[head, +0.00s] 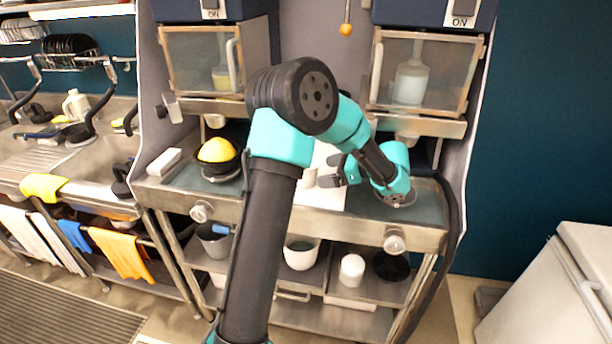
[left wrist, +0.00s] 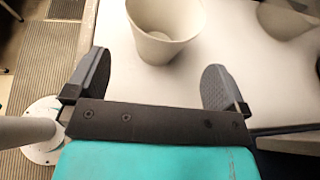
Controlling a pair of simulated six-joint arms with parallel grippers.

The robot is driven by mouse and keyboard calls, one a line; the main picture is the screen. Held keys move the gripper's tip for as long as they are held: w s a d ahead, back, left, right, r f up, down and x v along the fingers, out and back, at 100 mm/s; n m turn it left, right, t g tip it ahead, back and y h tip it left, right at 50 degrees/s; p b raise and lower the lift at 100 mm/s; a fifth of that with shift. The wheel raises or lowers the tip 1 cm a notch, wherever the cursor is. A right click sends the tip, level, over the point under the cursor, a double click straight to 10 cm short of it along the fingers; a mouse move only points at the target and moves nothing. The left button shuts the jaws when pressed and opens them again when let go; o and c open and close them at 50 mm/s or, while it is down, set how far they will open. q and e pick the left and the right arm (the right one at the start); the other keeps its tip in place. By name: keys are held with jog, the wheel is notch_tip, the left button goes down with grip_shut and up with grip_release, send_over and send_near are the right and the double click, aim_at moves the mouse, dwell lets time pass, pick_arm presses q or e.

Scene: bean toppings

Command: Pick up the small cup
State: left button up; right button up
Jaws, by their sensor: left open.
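A small white cup (left wrist: 165,35) stands upright on a pale surface in the left wrist view, just ahead of my left gripper (left wrist: 157,70). The cup's base lies between the lines of the two spread fingers, which do not appear to touch it. In the head view the cup (head: 310,178) is a small pale shape on the counter, left of my left gripper (head: 337,172) and partly hidden by my arm. The left gripper is open and empty. My right gripper is not in view.
A black bowl with a yellow heap (head: 217,152) stands left on the counter (head: 262,212). A white container (left wrist: 285,20) is at the wrist view's upper right. A white pot (head: 301,254) and a white jar (head: 352,270) sit on the lower shelf. Dispensers (head: 410,82) hang above.

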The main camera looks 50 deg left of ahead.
pick_arm(q)
jog(key=shift+s+a+f, duration=0.15)
jog(key=shift+a, duration=0.1)
jog(key=shift+a, duration=0.1)
jog(key=x, duration=0.5)
jog(key=shift+c, duration=0.5)
jog(key=c, duration=0.8)
